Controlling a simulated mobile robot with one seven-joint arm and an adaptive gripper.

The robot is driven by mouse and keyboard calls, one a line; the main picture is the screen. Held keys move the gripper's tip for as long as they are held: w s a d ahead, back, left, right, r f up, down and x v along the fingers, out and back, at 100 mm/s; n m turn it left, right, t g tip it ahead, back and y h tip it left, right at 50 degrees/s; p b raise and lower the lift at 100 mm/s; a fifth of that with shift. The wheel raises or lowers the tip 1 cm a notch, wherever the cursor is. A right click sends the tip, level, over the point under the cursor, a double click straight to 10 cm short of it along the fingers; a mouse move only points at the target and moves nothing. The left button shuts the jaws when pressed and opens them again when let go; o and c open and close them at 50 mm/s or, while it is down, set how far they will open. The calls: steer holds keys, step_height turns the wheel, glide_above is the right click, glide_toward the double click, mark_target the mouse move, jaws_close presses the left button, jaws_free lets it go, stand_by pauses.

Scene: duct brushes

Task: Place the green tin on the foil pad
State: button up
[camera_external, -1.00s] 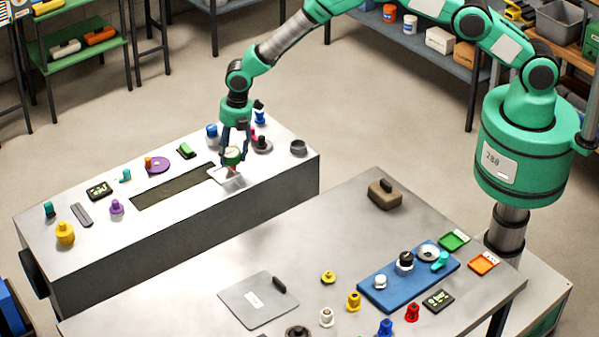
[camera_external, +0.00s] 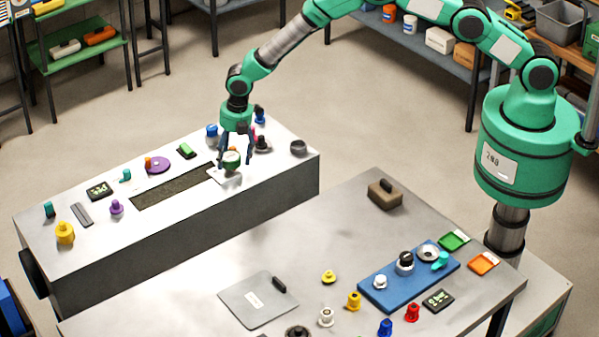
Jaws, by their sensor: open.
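The green tin (camera_external: 231,163), with a pale top, stands upright at the right end of the dark slot on the duct. It appears to rest on the foil pad (camera_external: 213,172), a small pale sheet whose left edge and front show beside and below the tin. My gripper (camera_external: 235,162) points down over the tin. Its fingers are spread on both sides of the tin, with some gap. The tin hides the middle of the pad.
A dark slot (camera_external: 172,187) runs along the duct top. A purple disc (camera_external: 158,165) and a green block (camera_external: 186,151) lie left of the gripper. Blue, red and dark knobs stand close behind and right. The near table holds a blue tray (camera_external: 378,292) and several small parts.

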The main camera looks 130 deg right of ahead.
mark_target(237, 156)
steer(key=shift+r, duration=0.1)
step_height(237, 156, up, 12)
steer(key=s+a, duration=0.1)
steer(key=shift+b, duration=0.35)
stand_by(0.4)
steer(key=shift+s+a, duration=0.1)
stand_by(0.3)
